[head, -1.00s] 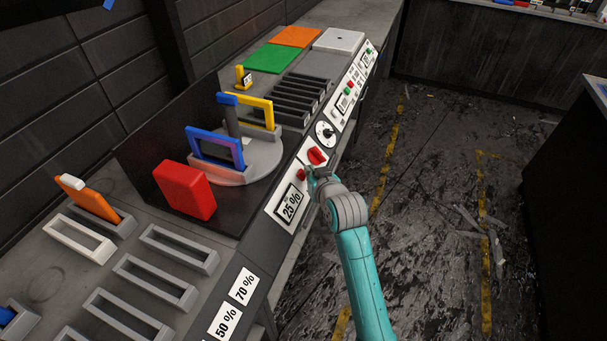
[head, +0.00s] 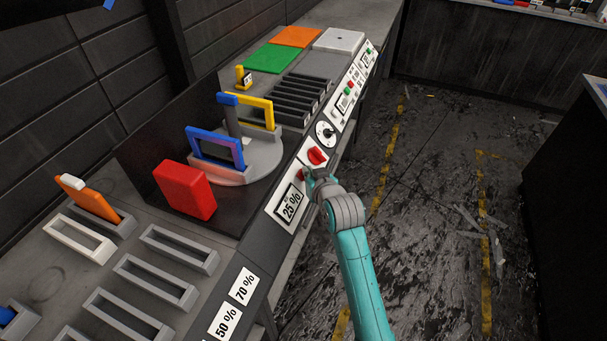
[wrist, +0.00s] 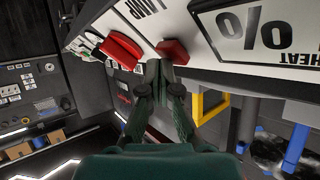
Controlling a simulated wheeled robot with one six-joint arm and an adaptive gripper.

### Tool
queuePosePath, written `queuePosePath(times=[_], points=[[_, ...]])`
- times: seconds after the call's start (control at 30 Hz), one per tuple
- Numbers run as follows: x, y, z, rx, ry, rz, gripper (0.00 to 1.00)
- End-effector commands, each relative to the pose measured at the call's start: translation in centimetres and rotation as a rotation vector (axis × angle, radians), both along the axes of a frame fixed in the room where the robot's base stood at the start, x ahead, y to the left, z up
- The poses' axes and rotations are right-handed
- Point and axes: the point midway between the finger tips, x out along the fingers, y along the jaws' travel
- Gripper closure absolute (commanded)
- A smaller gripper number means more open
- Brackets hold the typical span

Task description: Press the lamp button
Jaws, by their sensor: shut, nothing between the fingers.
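The red square button (wrist: 173,51) sits on the white sloped panel near the word LAMP in the wrist view. In the head view the button (head: 301,175) is partly hidden by my gripper. A larger red knob (wrist: 118,48) is beside it; the knob also shows in the head view (head: 317,156). My gripper (wrist: 159,70) is shut and empty, its fingertips right at the button's edge. I cannot tell whether they touch it or whether it is pressed in.
A 25 % heat display (head: 290,205) is beside the button. A turntable (head: 262,158) carries a blue frame (head: 214,147) and a yellow frame (head: 262,103). A red block (head: 185,189) stands on the bench. The floor (head: 430,240) right of the bench is mostly open.

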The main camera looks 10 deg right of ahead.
Motion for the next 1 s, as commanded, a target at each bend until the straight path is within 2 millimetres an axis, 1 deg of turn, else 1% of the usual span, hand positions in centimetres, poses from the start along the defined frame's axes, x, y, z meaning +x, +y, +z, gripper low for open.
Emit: queuePosePath(times=[0.53,1.0], points=[[0.01,0.02,-0.03,0.000,0.000,0.000,1.00],[0.37,0.52,-0.66,0.000,0.001,0.000,1.00]])
